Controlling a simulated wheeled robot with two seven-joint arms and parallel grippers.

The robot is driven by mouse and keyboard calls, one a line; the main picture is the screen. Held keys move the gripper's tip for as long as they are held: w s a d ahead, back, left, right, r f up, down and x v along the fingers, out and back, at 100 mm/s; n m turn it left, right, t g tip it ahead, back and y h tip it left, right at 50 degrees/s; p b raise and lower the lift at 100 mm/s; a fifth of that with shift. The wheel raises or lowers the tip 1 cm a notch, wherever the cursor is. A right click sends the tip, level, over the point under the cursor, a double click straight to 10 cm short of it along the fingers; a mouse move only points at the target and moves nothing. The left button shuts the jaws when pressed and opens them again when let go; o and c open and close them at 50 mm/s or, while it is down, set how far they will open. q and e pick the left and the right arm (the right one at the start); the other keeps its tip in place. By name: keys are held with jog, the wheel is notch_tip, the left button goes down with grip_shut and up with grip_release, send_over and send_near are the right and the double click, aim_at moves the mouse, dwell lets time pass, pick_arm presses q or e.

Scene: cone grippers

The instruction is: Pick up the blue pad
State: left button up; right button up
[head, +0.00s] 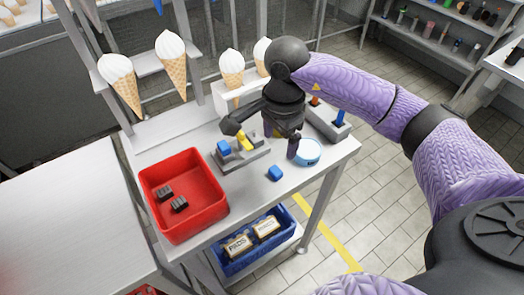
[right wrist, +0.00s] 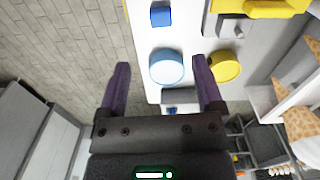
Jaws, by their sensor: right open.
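A small blue block (head: 274,173), which looks like a blue pad, lies on the grey table near its front edge. In the right wrist view the blue block (right wrist: 161,14) is at the top, beyond the round tin. A second blue piece (head: 223,148) sits on a grey fixture (head: 243,158) beside a yellow piece (head: 245,142). My right gripper (head: 280,142) is over the table, behind the loose blue block. In the right wrist view its fingers (right wrist: 163,86) are spread apart with nothing held between them. My left gripper is not in view.
A round white and blue tin (head: 307,153) stands close to my right gripper. A red bin (head: 184,184) with dark blocks is at left. Ice cream cones (head: 172,60) stand along the back. A blue crate (head: 254,241) is below. Bare table lies between bin and loose block.

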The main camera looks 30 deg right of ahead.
aim_at(277, 169)
notch_tip(277, 169, down, 10)
jog(key=b, duration=0.7)
jog(key=shift+a, duration=0.15)
jog(key=shift+w+f, duration=0.1)
jog(key=shift+f, duration=0.05)
jog(key=shift+d, duration=0.2)
jog(key=shift+a, duration=0.1)
jog(key=shift+c, duration=0.4)
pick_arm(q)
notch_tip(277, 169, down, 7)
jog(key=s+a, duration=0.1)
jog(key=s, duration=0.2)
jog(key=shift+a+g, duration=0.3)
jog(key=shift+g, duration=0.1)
pick_arm(e)
grip_shut()
